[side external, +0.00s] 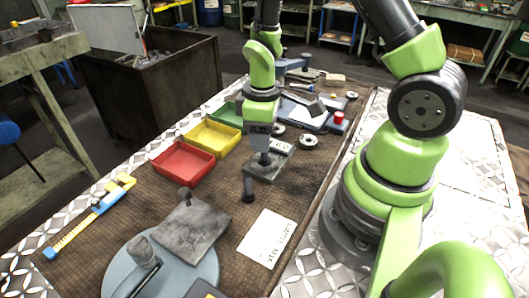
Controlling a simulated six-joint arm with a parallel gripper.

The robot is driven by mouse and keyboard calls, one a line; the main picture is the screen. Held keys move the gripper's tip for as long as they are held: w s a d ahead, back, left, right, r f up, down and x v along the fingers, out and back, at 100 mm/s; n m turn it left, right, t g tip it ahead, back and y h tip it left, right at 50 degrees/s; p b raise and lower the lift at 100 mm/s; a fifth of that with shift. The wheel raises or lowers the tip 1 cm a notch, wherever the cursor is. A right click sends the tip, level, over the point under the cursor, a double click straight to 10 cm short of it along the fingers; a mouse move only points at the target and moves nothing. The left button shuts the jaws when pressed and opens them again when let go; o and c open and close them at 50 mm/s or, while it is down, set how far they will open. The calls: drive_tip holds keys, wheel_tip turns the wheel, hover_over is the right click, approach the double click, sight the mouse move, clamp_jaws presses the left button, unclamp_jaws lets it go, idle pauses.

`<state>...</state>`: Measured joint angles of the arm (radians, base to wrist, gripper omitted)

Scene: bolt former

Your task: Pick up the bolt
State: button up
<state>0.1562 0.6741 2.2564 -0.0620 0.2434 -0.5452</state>
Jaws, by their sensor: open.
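My gripper (263,150) points down over the middle of the bench, above a small grey metal block (272,174). Its fingers are small and dark here, and it reads as open. I cannot tell whether its tips touch the block. No bolt can be made out for certain. A dark rod with a rounded end (248,190) is at the near left edge of the block, and it may be a handle or a bolt. A bolt lying between the fingers or behind them would be hidden.
Red (184,163), yellow (214,139) and green (228,114) bins line the left side. A grey plate on a round base (190,236), a paper sheet (267,238) and a blue-yellow caliper-like tool (90,217) lie nearer. A red-topped part (338,118) and metal discs (308,141) sit to the right.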

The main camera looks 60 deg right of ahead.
sight(264, 161)
drive_tip(key=shift+s+d+f, duration=0.1)
drive_tip(key=shift+s+f, duration=0.05)
drive_tip(key=shift+f, duration=1.8)
drive_tip(key=shift+c, duration=0.2)
clamp_jaws()
drive_tip(key=shift+r, duration=0.15)
wheel_tip(264, 161, up, 13)
